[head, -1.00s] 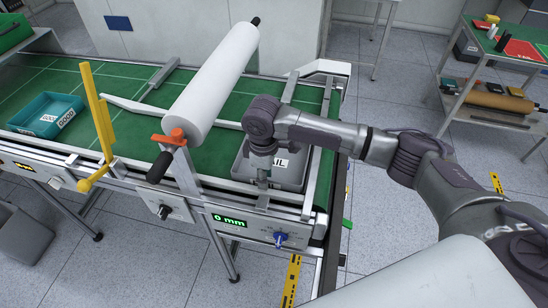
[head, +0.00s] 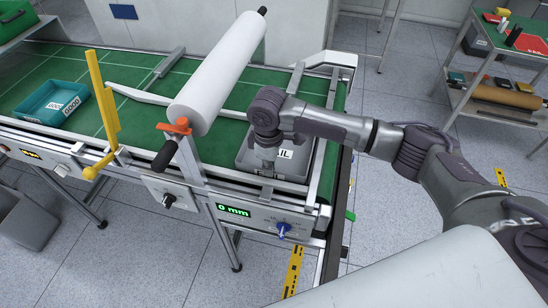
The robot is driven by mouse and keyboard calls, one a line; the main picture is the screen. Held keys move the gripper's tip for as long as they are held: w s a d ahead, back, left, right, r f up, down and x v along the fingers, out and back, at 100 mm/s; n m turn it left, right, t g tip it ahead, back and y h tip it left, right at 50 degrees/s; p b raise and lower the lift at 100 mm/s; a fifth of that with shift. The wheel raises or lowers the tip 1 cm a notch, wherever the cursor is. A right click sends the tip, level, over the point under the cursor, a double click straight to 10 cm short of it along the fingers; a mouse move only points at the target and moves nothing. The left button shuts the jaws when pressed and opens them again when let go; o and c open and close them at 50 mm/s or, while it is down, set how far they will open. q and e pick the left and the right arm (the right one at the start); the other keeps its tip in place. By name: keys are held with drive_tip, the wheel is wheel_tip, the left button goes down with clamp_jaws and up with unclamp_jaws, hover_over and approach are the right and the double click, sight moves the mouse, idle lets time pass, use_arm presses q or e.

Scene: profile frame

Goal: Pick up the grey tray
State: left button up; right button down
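The grey tray (head: 298,168) lies on the green belt at the near right end of the bench. It has a white label on it, of which only the letters "IL" show. My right gripper (head: 265,162) points down over the near left part of the tray and hides part of the label. Its fingertips are small and partly lost against the tray, so I cannot tell whether they are open or shut, or whether they touch the tray. The tray appears to rest on the belt. My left gripper is out of view.
A white roll (head: 220,75) on an orange-clamped post stands just left of the tray. A yellow post (head: 103,110) and a teal tray (head: 52,103) are further left. Metal rails (head: 325,150) border the belt's right end. A shelf cart (head: 490,90) stands at the far right.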

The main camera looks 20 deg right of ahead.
drive_tip(key=shift+r, duration=0.15)
drive_tip(key=shift+r, duration=0.25)
wheel_tip(320, 180, up, 4)
drive_tip(key=shift+s+d+f+b, duration=0.15)
drive_tip(key=shift+f+b, duration=0.1)
drive_tip(key=shift+b, duration=0.3)
drive_tip(key=s+d+r+b, duration=0.1)
drive_tip(key=s+d+r, duration=0.4)
drive_tip(key=s, duration=0.5)
drive_tip(key=shift+r, duration=0.85)
drive_tip(key=shift+s, duration=0.1)
